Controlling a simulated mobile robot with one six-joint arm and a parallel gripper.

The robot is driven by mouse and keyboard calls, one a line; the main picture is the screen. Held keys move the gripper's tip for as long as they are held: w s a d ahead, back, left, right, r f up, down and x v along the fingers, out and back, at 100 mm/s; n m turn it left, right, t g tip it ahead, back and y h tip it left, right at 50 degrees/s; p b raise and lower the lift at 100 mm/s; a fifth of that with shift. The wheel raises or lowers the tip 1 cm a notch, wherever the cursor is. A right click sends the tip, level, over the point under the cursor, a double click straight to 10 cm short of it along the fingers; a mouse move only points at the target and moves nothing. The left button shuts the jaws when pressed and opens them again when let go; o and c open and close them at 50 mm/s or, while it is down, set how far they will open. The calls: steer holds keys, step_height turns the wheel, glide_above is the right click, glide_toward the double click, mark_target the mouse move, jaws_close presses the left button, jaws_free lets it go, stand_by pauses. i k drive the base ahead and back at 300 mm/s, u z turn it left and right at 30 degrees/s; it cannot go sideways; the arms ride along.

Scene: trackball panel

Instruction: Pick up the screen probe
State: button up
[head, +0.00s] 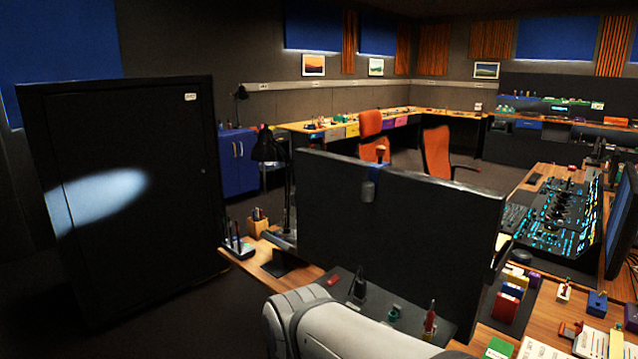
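A blue strap (376,169) runs from the block over the monitor's top edge, and a brownish-red knob-like piece (381,153) sticks up there. This hanging piece looks like the screen probe, though I cannot be sure at this size. My grey arm link enters at the bottom middle, in front of the desk. My gripper is outside the picture. Whatever hangs on the monitor's far side is hidden.
A lit control panel (555,218) lies on the desk to the right. A black lamp (270,150) stands left of the monitor. Pen holders, a red-handled tool (430,318) and small boxes crowd the near desk. A tall black cabinet (125,190) stands left, with open floor beside it.

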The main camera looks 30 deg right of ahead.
mark_target(369, 187)
steer(key=z, duration=0.25)
steer(key=i, duration=0.4)
steer(key=z, duration=0.35)
steer(key=k, duration=0.65)
steer(key=z, duration=0.25)
steer(key=i, duration=0.65)
steer(key=u, duration=0.2)
